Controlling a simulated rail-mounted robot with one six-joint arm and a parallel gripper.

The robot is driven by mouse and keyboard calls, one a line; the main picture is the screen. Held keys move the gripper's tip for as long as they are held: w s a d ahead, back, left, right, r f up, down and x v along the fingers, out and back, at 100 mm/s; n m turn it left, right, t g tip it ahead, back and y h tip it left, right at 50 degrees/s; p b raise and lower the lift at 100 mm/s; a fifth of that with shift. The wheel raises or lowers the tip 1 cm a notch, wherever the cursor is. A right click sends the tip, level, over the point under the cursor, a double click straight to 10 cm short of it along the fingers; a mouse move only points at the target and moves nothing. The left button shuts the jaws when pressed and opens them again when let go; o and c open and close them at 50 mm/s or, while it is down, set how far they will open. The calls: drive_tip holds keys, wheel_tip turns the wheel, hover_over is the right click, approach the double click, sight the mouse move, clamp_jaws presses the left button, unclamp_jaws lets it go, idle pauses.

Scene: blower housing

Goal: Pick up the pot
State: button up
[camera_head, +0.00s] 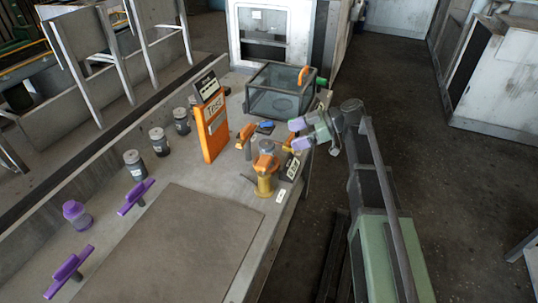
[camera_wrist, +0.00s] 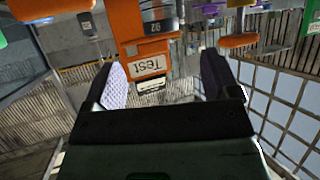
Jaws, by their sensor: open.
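No single thing is plainly marked as the pot. One candidate is a yellow-based vessel with an orange top (camera_head: 265,174) standing near the bench's right edge. My gripper (camera_head: 299,134) is open and empty beyond the yellow vessel, by the bench's right edge. In the wrist view its fingers (camera_wrist: 163,82) stand apart with nothing between them.
An orange box marked Test (camera_head: 212,128) stands upright on the bench; it shows upside down in the wrist view (camera_wrist: 145,45). A clear-sided box (camera_head: 280,92) is behind my gripper. Purple handles (camera_head: 136,197) stand at left. The grey mat (camera_head: 180,250) is clear.

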sight(273, 143)
drive_tip(key=b+x, duration=0.4)
drive_tip(key=x, duration=0.5)
drive_tip(key=shift+a+f, duration=0.25)
drive_tip(key=shift+f, duration=0.05)
drive_tip(key=shift+s+a, duration=0.1)
drive_tip(key=shift+a, duration=0.25)
drive_tip(key=c, duration=1.2)
